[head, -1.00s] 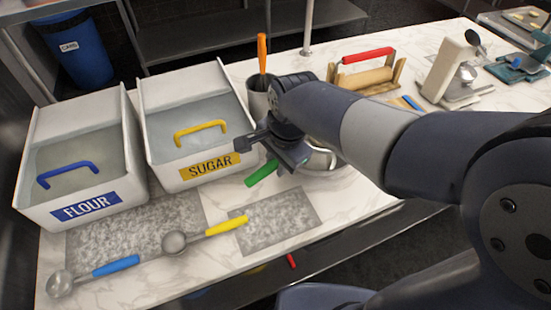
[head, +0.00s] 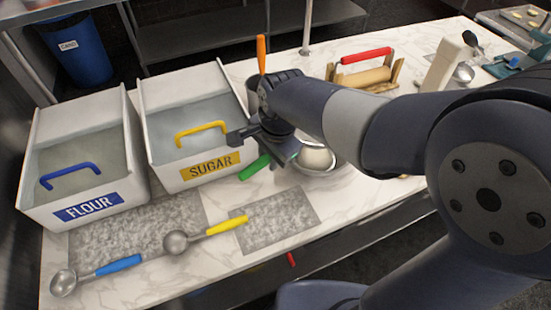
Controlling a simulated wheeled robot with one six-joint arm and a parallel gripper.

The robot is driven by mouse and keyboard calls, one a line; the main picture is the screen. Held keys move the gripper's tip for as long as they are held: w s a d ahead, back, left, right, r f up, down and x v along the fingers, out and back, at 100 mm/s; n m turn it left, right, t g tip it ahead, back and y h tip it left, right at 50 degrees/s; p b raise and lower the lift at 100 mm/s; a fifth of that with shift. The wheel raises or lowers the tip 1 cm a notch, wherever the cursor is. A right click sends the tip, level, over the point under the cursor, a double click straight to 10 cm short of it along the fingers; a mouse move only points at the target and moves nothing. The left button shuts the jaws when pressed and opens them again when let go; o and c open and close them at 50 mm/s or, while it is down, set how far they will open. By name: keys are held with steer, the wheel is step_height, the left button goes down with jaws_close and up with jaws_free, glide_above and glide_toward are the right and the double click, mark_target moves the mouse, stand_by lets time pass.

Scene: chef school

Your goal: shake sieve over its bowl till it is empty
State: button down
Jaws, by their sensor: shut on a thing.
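The sieve's green handle (head: 254,167) sticks out to the lower left from under my gripper (head: 266,150). My gripper is shut on the sieve at its handle. The shiny metal bowl (head: 326,170) stands on the counter just right of the gripper, partly hidden by my arm. A rounded pale mass (head: 316,158) shows at the bowl, beside the gripper. I cannot tell whether it lies in the sieve or in the bowl. The sieve's mesh and rim cannot be made out clearly.
The flour bin (head: 128,200) and the sugar bin (head: 147,170) stand left of the gripper. A blue-handled scoop (head: 63,283) and a yellow-handled scoop (head: 176,242) lie in front of them. A utensil pot (head: 252,92) stands close behind the gripper.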

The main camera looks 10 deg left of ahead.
steer(key=shift+w+a, duration=0.15)
steer(key=r+p, duration=0.1)
steer(key=d+r+p, duration=0.1)
steer(key=r, duration=0.1)
steer(key=s+r+p, duration=0.1)
steer(key=r+p, duration=0.1)
steer(key=shift+d, duration=0.15)
steer(key=shift+f+b, duration=0.1)
steer(key=shift+b, duration=0.5)
